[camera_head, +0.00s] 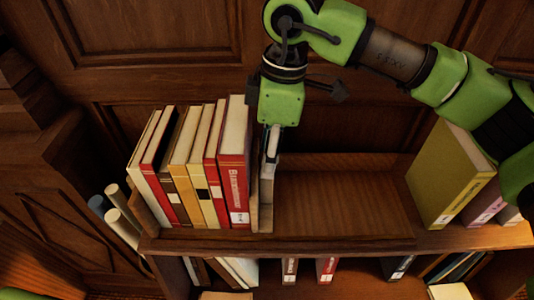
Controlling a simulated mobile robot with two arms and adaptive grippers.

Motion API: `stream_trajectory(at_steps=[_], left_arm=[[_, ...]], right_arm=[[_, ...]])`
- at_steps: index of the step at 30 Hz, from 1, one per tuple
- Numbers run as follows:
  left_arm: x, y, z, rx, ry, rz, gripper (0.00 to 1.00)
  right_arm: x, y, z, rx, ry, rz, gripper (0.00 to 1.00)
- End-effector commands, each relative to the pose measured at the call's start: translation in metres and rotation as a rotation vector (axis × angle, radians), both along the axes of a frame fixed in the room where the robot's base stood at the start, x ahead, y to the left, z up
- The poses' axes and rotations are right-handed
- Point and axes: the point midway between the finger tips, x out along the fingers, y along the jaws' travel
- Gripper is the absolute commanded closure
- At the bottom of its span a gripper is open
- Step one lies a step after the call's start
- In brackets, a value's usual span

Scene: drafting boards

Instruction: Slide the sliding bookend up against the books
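A row of several upright books stands on the left of the shelf top, ending in a thick red book (234,165) with a white label. The sliding bookend (266,203), a narrow upright wooden piece, stands just right of the red book. Any gap between them is very thin, and I cannot tell whether they touch. My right gripper (270,150) reaches down from above at the bookend's upper part. Its fingers are seen edge-on and partly hidden, so their opening is unclear. My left gripper is out of view.
The shelf top (340,215) is bare right of the bookend. A yellow-green book (447,180) and a pink one (483,206) stand at the right. Rolled papers (122,225) stand left of the shelf. A lower shelf holds more books. A wood-panelled wall rises behind.

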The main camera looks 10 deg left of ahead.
Motion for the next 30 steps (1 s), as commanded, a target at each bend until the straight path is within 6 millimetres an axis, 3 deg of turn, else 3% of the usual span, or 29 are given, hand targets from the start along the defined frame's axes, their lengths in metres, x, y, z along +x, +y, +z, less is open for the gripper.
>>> stream_trajectory(at_steps=[1,18,30], left_arm=[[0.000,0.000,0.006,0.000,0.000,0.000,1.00],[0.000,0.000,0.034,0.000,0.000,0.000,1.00],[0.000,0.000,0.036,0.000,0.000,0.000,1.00]], right_arm=[[0.001,-0.001,0.010,0.001,-0.002,0.000,0.60],[0.001,-0.009,0.077,0.001,-0.001,-0.001,0.60],[0.001,-0.010,0.084,0.000,0.001,0.000,0.60]])
